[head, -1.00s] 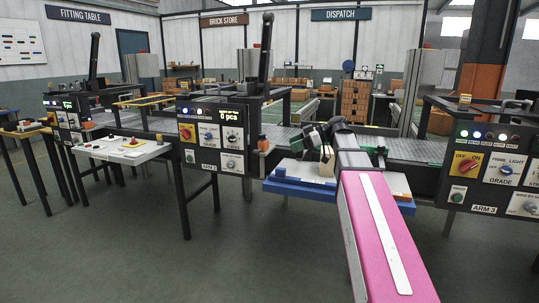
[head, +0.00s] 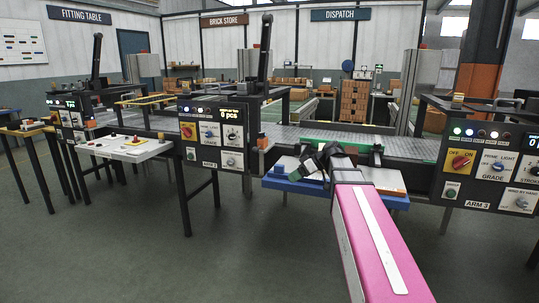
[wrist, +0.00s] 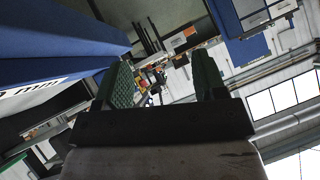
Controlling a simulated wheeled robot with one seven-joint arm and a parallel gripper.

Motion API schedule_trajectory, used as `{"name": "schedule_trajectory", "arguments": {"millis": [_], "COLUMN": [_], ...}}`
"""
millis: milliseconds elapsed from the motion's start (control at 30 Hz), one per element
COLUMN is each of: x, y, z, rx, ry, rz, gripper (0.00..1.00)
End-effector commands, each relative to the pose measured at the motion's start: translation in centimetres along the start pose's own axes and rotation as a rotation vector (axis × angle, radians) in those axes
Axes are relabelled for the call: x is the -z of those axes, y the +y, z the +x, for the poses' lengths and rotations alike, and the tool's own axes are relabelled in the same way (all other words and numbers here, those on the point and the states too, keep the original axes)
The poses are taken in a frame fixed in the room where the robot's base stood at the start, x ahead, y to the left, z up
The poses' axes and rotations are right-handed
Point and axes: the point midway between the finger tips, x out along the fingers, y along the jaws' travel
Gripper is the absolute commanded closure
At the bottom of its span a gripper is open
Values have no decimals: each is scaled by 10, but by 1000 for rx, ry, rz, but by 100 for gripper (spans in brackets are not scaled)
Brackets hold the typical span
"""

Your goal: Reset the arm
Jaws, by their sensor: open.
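My gripper (head: 308,168) is at the end of my pink arm, over the blue-edged table (head: 290,185) in front of the conveyor. In the wrist view my gripper (wrist: 164,82) shows two green ribbed fingers standing wide apart with nothing between them. The wrist view is tilted and looks out past the table toward the hall. My arm hides part of the table's top.
The conveyor (head: 405,146) runs behind the table, with a long green piece (head: 350,145) at its edge. Control panels stand at left (head: 215,140) and right (head: 490,165). A white-topped table (head: 135,148) stands farther left. The grey floor in front is clear.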

Motion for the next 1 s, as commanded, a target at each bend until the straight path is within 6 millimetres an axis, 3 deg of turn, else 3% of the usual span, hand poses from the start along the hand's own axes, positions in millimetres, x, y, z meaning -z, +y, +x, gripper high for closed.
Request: {"name": "schedule_trajectory", "arguments": {"millis": [300, 600, 800, 1000], "x": [-133, -260, -315, -334], "y": [3, -11, -23, -26], "z": [63, 95, 99, 99], "rx": [-207, -516, -700, -776], "ry": [-262, -473, -542, -561], "rz": [450, 810, 939, 979], "gripper": [36, 36, 36, 36]}}
